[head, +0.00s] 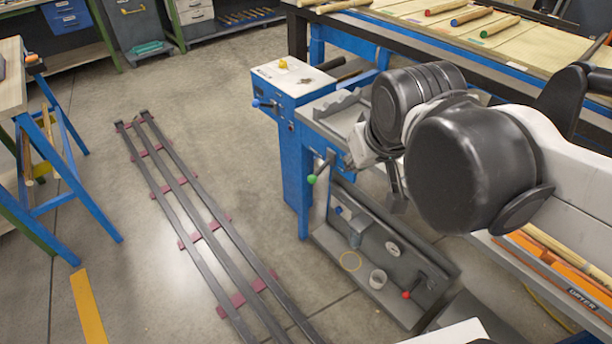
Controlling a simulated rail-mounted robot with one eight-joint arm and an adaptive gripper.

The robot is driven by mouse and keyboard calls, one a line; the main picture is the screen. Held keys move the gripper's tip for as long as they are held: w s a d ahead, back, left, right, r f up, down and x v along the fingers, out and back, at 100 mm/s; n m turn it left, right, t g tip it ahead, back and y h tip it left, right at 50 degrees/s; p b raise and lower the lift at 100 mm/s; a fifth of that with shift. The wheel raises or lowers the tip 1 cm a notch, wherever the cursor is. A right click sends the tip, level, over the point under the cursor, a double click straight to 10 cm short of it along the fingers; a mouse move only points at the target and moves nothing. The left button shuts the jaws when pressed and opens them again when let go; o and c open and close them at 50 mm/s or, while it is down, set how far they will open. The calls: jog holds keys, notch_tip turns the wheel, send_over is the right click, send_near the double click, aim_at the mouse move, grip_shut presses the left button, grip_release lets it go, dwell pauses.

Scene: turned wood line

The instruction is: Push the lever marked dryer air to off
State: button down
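Several levers show on the blue machine (292,150), and I cannot read a "dryer air" mark on any of them. One lever has a green knob (312,179) on the machine's front. A red-knobbed lever (407,295) sits low on a grey panel. A blue-handled lever (262,103) sticks out at the machine's upper left. My gripper (393,190) hangs above the grey panel, right of the green knob and apart from it. My arm's dark joints hide much of it, so its opening is unclear.
Dark floor rails (205,235) run left of the machine. A bench with turned wood handles (470,17) stands behind. A blue-legged stand (50,160) is at left.

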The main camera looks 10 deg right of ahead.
jog(key=w+a+f+n+g+h+b, duration=0.15)
jog(key=w+f, duration=0.25)
jog(key=w, duration=0.7)
jog(key=w+a+f+n+g+h+b, duration=0.1)
jog(key=w+f+g+h+b, duration=0.2)
jog(key=w, duration=0.8)
jog(key=w+a+f+h+b, duration=0.1)
jog(key=w+a+f, duration=0.1)
jog(key=w+f, duration=0.2)
jog(key=w+a+f+h+b, duration=0.1)
jog(key=w+a+f+h, duration=0.1)
jog(key=f, duration=0.7)
jog(key=w+a+f+h+b, duration=0.1)
jog(key=w+a+f, duration=0.2)
jog(key=w+f, duration=0.2)
notch_tip(320, 180, down, 3)
jog(key=shift+w+a+r+g+h, duration=0.15)
jog(key=shift+w+a+g+h, duration=0.05)
jog(key=shift+w+g+h, duration=0.2)
jog(key=shift+n, duration=0.35)
